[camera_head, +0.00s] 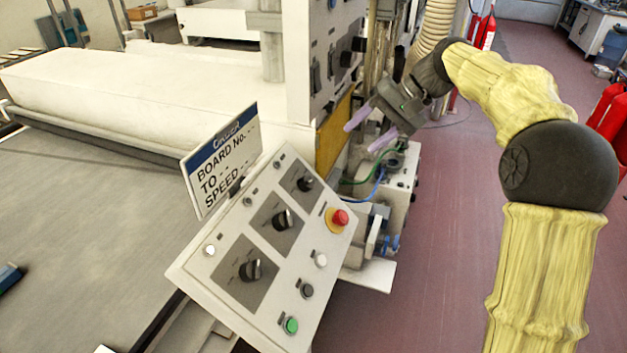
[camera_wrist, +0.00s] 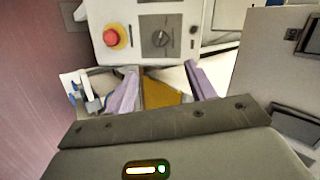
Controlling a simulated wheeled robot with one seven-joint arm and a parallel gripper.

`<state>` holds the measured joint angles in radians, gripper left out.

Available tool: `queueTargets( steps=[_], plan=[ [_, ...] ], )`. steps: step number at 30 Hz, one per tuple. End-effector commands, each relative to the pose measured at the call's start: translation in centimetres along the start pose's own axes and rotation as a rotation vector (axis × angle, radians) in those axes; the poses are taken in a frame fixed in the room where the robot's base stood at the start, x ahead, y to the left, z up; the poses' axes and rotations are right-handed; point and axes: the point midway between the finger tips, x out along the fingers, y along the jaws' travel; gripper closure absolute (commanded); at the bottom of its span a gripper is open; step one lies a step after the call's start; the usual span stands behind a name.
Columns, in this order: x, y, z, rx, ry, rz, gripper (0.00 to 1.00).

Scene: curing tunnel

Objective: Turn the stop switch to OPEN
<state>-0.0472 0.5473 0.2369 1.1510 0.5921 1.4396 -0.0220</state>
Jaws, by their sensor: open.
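A tilted white control panel (camera_head: 232,252) carries three black rotary knobs on grey plates: an upper one (camera_head: 305,184), a middle one (camera_head: 282,219) and a lower one (camera_head: 251,270). Their labels are too small to read, so I cannot tell which is the stop switch. A red mushroom button (camera_head: 340,217) on a yellow base sits on the panel's right side. My gripper (camera_head: 362,137) is open and empty, above and behind the panel's upper end. In the wrist view, one knob (camera_wrist: 160,38) and the red button (camera_wrist: 111,37) show beyond my open fingers (camera_wrist: 162,74).
A sign board (camera_head: 222,158) stands at the panel's upper left edge. An upright cabinet (camera_head: 310,60) with black switches rises beside my gripper. A box with green and blue cables (camera_head: 400,175) sits below it. Red floor (camera_head: 440,260) is open at right.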

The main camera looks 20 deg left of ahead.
Motion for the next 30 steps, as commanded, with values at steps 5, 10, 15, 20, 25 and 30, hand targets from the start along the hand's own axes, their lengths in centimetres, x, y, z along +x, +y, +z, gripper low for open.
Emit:
queueTargets(
  steps=[5,10,15,20,25,30],
  plan=[
    [0.3,0.0,0.0,0.000,-0.001,0.001,0.45],
    [1.9,0.1,0.0,0.001,-0.002,0.001,0.45],
    [4.6,0.2,0.0,0.003,-0.002,0.001,0.45],
    [7.4,0.2,0.0,0.004,-0.001,0.001,0.45],
    [10.4,0.1,0.0,0.002,-0.001,0.002,0.45],
    [13.5,0.1,0.0,0.003,-0.002,0.002,0.45]
  ],
)
